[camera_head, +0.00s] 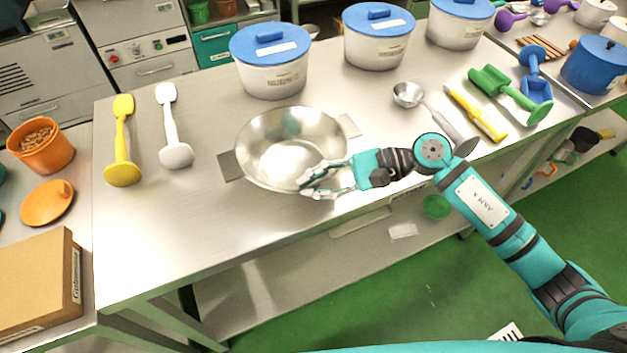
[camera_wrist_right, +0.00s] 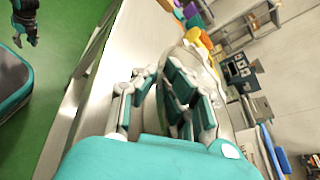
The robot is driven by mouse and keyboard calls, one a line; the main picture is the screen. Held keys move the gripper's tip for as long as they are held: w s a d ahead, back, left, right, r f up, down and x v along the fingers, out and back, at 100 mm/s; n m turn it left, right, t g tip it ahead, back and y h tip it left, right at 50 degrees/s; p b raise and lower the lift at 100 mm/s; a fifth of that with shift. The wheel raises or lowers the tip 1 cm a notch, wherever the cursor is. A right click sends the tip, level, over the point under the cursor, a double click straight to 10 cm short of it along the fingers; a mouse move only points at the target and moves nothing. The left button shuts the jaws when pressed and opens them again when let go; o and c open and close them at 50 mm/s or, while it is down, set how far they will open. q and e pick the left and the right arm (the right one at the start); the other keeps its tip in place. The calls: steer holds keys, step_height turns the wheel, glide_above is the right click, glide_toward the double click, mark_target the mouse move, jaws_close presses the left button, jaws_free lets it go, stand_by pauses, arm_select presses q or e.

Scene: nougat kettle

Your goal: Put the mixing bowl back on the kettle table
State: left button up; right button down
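The mixing bowl (camera_head: 283,134) is a wide, shiny steel bowl. My right gripper (camera_head: 308,184) is at the bowl's front right rim, with one finger over the inside and the other outside. Its fingers look spread around the rim, and contact is hard to tell. In the right wrist view the gripper (camera_wrist_right: 152,82) shows a gap between its fingers, with part of the bowl (camera_wrist_right: 205,62) behind them. My left gripper (camera_wrist_right: 25,40) hangs small at the top left there, fingers apart and empty.
Yellow (camera_head: 122,140) and white (camera_head: 171,125) paddles lie left of the bowl. Blue-lidded tubs (camera_head: 272,80) stand behind it. A steel ladle (camera_head: 409,95), a yellow tool (camera_head: 476,112) and a green scoop (camera_head: 508,95) lie right. The table's front left (camera_head: 190,230) is clear.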

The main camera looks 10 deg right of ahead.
steer(key=c, duration=1.5)
jaws_free()
steer(key=b+v, duration=0.3)
steer(key=v, duration=0.9)
